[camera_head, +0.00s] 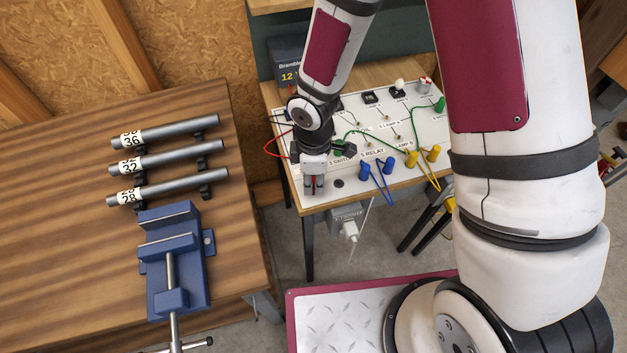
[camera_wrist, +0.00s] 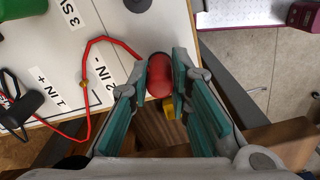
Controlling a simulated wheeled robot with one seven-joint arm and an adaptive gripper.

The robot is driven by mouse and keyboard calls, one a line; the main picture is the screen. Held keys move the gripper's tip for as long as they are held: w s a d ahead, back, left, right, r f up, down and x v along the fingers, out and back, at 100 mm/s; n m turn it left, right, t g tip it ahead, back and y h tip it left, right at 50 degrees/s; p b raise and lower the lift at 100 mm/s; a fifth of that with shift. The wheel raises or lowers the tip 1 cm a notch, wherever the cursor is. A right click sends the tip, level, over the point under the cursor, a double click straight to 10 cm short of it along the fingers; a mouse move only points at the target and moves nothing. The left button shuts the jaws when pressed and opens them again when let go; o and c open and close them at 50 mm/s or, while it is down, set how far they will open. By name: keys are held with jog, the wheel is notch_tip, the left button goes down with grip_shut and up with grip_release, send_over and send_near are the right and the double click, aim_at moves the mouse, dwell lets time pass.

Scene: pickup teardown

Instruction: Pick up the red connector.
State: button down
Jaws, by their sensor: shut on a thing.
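The red connector (camera_wrist: 159,76) is a rounded red plug in the wrist view, between the two teal finger pads of my gripper (camera_wrist: 160,88). My gripper is shut on it, with a pad against each side. A small yellow part shows just below the connector. A red wire (camera_wrist: 88,95) loops on the white panel to the left of the connector. In the head view my gripper (camera_head: 313,188) is at the front left corner of the white panel (camera_head: 325,196), and it hides the connector there. I cannot tell whether the connector touches the panel.
Blue plugs (camera_head: 364,171), yellow plugs (camera_head: 411,159) and green plugs with wires stand on the panel to the right of my gripper. A blue vise (camera_head: 205,243) and several grey tubes (camera_head: 180,157) are on the wooden bench (camera_head: 60,230) at the left.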

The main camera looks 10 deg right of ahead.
aim_at(314, 178)
jog(key=shift+r, duration=0.75)
notch_tip(314, 178, up, 2)
jog(key=shift+w+r, duration=0.1)
jog(key=s+d+r+p, duration=0.1)
jog(key=s+d+p, duration=0.1)
jog(key=s, duration=0.6)
jog(key=s+d+r+p, duration=0.2)
jog(key=s+p, duration=0.2)
jog(key=s, duration=0.3)
jog(key=shift+s, duration=0.35)
jog(key=shift+w, duration=0.1)
